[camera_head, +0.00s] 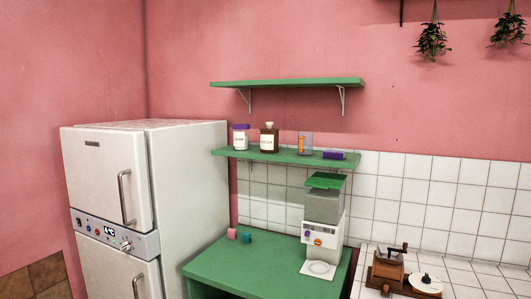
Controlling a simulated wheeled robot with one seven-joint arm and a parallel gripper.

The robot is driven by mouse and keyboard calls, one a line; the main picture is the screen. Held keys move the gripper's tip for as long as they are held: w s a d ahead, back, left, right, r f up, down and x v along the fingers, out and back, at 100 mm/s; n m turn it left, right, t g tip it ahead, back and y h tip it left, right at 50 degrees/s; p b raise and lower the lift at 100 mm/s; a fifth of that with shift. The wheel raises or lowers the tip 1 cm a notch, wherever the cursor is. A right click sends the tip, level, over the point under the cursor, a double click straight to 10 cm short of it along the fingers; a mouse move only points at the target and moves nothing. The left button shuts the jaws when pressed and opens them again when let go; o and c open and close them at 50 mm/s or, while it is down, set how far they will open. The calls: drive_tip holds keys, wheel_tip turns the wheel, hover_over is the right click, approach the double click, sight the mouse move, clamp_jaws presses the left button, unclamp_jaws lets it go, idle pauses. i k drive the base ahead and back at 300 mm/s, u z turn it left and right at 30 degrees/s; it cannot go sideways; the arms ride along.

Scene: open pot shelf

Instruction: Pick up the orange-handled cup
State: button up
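The orange-handled cup (306,143) stands upright on the lower green shelf (225,152), right of the shelf's middle. It looks like clear or greyish glass, with an orange strip, likely its handle, on the side facing me. A purple block-like item (334,155) lies close to its right. A brown bottle (269,139) stands to its left with a gap between. My gripper is not in view.
A jar with a purple lid (240,138) stands at the shelf's left. The empty upper shelf (290,84) hangs above. Below, a dispenser machine (322,225) and two small blocks stand on the green counter (250,270). A white fridge (190,200) stands left; a wooden grinder (388,270) is at right.

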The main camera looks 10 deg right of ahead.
sight(304, 138)
drive_tip(key=u, duration=0.3)
drive_tip(key=k, duration=0.55)
drive_tip(key=z, duration=0.25)
drive_tip(key=i, duration=1.55)
drive_tip(key=u, duration=1)
